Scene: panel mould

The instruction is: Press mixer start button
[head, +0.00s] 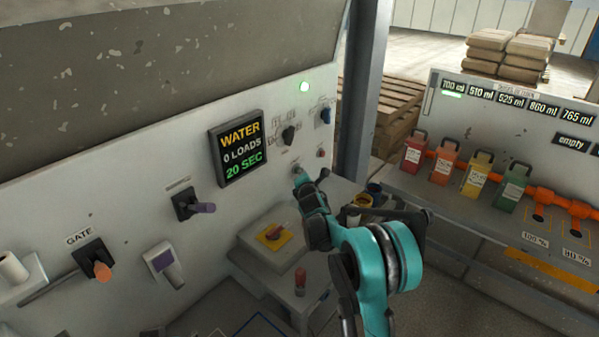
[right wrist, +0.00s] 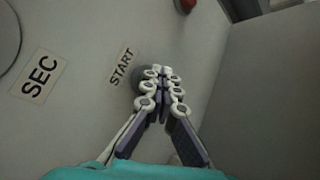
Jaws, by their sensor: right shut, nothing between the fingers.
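The start button is a round grey button (right wrist: 138,76) beside the START label (right wrist: 122,67) on the pale panel. My right gripper (right wrist: 163,74) is shut and empty, with its fingertips over the button and hiding part of it. I cannot tell whether the tips touch it. In the head view my right gripper (head: 299,173) is at the panel, below and right of the display (head: 238,147), which reads WATER, 0 LOADS, 20 SEC. My left gripper is not in view.
A red button (right wrist: 187,4) is near the top of the wrist view, and a SEC label (right wrist: 39,77) is at left. Colored containers (head: 445,160) stand at right.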

